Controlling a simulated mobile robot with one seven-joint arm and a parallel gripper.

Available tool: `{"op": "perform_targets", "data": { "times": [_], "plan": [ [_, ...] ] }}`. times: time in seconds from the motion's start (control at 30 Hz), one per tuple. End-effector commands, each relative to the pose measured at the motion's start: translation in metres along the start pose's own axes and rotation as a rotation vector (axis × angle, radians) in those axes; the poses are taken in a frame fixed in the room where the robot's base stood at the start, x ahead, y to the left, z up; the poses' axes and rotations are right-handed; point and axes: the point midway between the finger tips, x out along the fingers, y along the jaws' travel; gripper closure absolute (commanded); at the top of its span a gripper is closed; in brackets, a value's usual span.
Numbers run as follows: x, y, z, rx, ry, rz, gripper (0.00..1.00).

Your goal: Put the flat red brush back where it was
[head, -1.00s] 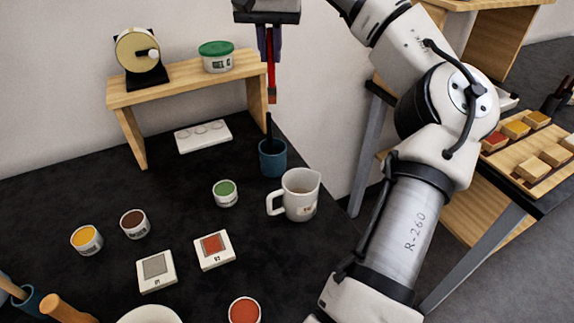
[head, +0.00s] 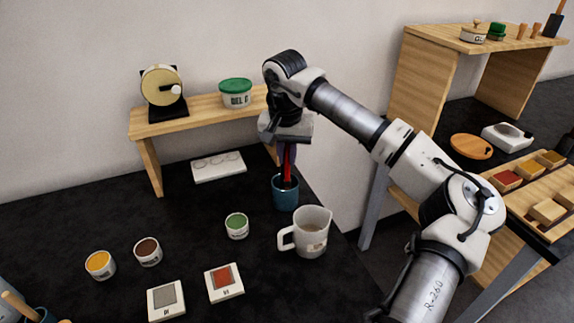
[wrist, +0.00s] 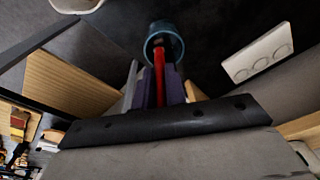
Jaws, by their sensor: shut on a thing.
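My gripper (head: 287,152) points down over the blue cup (head: 285,193) and is shut on the red brush (head: 287,165). The brush hangs roughly upright with its lower end at the cup's mouth. In the wrist view, the red brush (wrist: 159,72) runs between the dark fingers (wrist: 160,92) toward the cup (wrist: 164,40). Its end overlaps the cup opening there. How deep it reaches inside, and whether it touches the cup, I cannot tell. Something dark shows at the cup's mouth beside the brush.
A glass-like jug (head: 312,232) stands close in front of the cup. A wooden shelf (head: 200,118) with a green-lidded tub (head: 236,92) is to the left. A white palette (head: 218,167) lies beneath it. A green paint pot (head: 237,226) stands nearby.

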Motion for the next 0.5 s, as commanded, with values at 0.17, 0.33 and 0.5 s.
{"op": "perform_targets", "data": {
  "times": [0.17,0.33,0.5],
  "plan": [
    [0.022,0.000,0.003,0.000,-0.004,0.000,1.00],
    [0.040,0.000,0.005,0.000,-0.002,-0.001,1.00],
    [0.040,0.000,0.005,0.000,-0.001,0.000,1.00]
  ]
}}
